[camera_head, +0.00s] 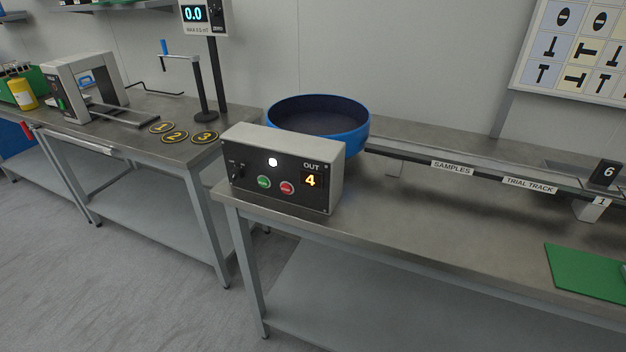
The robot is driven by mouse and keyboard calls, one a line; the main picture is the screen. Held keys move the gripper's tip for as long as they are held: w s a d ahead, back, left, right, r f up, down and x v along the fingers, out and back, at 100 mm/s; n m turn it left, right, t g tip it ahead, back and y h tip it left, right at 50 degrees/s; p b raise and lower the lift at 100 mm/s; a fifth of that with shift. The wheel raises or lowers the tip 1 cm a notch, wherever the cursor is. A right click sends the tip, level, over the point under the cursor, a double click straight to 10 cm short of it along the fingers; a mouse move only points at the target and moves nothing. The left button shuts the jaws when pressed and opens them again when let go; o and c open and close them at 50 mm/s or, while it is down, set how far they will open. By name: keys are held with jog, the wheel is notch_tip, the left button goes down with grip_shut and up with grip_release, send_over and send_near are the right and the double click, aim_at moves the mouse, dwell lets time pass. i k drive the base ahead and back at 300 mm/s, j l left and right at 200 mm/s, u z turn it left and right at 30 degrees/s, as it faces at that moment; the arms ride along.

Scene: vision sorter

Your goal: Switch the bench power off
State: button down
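A grey control box (283,167) with a black front panel stands at the near left corner of the right bench (420,225). Its panel has a small dark switch (237,172) at the left, whose position is too small to tell. A white lamp (273,162) is lit. A green button (264,182) and a red button (287,188) sit below it. A display (311,180) under the word OUT glows with an orange 4. My gripper is not in view.
A blue bowl (318,138) stands behind the box, beside a track (450,166) labelled SAMPLES and TRIAL TRACK. A green mat (585,272) lies at the right. The left bench holds numbered discs (174,136) and a grey machine (88,85). Floor (130,280) is clear at the front left.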

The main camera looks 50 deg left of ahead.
aim_at(236, 173)
jog(key=u, duration=1.85)
